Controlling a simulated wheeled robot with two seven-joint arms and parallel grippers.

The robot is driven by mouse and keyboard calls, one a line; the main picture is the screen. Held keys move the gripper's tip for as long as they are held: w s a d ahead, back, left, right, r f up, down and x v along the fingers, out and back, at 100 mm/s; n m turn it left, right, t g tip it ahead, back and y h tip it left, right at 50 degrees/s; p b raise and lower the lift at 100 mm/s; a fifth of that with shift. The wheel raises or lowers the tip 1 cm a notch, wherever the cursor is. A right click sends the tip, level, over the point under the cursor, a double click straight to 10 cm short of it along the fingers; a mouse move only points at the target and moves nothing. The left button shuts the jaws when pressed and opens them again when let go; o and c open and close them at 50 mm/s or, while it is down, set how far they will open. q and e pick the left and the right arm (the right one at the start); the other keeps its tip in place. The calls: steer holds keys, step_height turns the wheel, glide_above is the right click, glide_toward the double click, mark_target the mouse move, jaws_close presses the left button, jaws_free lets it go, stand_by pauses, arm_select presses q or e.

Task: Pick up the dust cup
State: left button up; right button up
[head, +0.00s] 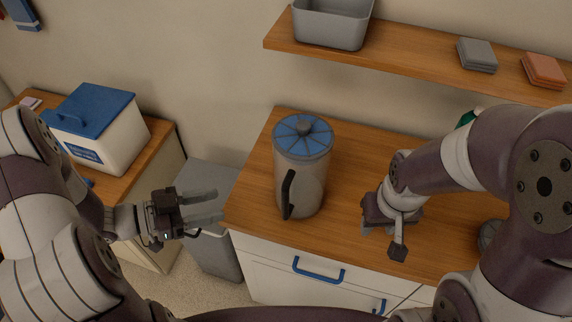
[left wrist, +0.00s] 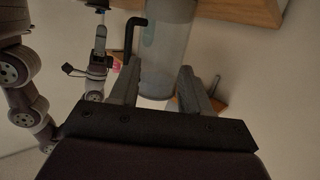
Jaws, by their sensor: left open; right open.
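The dust cup (head: 303,172) stands upright on the wooden counter, a grey translucent cylinder with a blue lid and a black handle on its front left side. In the left wrist view the dust cup (left wrist: 168,50) shows beyond my left fingers. My left gripper (head: 207,206) is open and empty, left of the cup and apart from it, just off the counter's left edge; its two fingers also show in the left wrist view (left wrist: 155,90). My right gripper (head: 393,225) is to the right of the cup, over the counter; its fingers are partly hidden.
A wooden shelf (head: 400,60) above the counter holds a grey bin (head: 332,24), grey pads (head: 477,55) and orange pads (head: 543,70). A white box with a blue lid (head: 95,110) stands at left. A grey bin (head: 205,240) stands left of the counter (head: 345,140).

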arm_select(q)
step_height(320, 180, up, 5)
steer(key=s+d+m+g+h, duration=0.2)
steer(key=h, duration=0.1)
steer(key=p, duration=0.2)
glide_toward(297, 180)
steer(key=s+d, duration=0.2)
steer(key=d, duration=0.3)
steer(key=shift+w+d+r, duration=0.15)
steer(key=shift+w, duration=0.05)
steer(key=c, duration=0.4)
jaws_close()
steer(key=shift+r, duration=0.1)
